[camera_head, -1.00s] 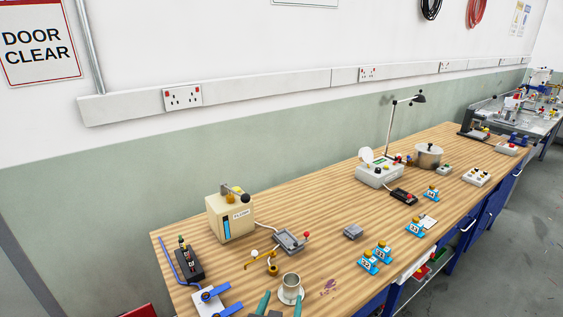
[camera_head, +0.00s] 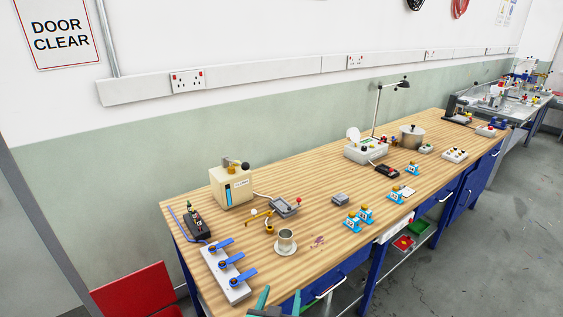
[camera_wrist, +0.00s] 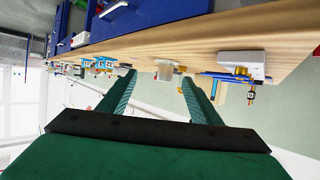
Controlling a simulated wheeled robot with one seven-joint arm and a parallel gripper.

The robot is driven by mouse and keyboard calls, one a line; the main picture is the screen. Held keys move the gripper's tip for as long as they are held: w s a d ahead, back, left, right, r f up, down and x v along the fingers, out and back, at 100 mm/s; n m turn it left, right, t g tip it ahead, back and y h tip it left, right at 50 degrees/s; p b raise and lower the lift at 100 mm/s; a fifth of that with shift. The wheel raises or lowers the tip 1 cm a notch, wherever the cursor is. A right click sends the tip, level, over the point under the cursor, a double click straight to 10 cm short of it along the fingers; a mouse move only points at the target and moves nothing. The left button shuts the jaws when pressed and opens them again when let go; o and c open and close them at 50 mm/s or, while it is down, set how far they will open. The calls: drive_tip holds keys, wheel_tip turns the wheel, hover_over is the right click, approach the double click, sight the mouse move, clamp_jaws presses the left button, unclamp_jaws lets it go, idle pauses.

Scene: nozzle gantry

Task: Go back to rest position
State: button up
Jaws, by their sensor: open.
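My gripper (camera_head: 279,301) shows at the bottom edge of the head view, at the front edge of the wooden bench (camera_head: 330,186). Its two green fingers are apart with nothing between them. In the wrist view my gripper (camera_wrist: 157,80) is also open and empty, with the bench (camera_wrist: 215,38) tilted across the top of the picture. A metal cup (camera_head: 286,240) stands upright on a saucer on the bench, apart from the fingers.
A white block with blue levers (camera_head: 226,272) lies near the bench's left end. A cream box (camera_head: 232,186) stands behind. Blue numbered fixtures (camera_head: 352,222) are to the right. A red chair (camera_head: 135,290) stands at lower left. Grey floor (camera_head: 460,240) at right is free.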

drive_tip(key=s+f+n+t+y, duration=0.1)
drive_tip(key=s+f, duration=0.5)
drive_tip(key=s, duration=0.3)
drive_tip(key=s+f+n+y, duration=0.1)
drive_tip(key=s+f, duration=0.4)
drive_tip(key=s, duration=0.5)
drive_tip(key=s+r, duration=0.2)
drive_tip(key=s, duration=0.7)
drive_tip(key=s+r+t, duration=0.1)
drive_tip(key=s+r, duration=0.1)
drive_tip(key=s, duration=0.7)
drive_tip(key=shift+s+d, duration=0.15)
drive_tip(key=shift+s, duration=0.1)
drive_tip(key=shift+s+r, duration=0.1)
drive_tip(key=shift+c, duration=0.6)
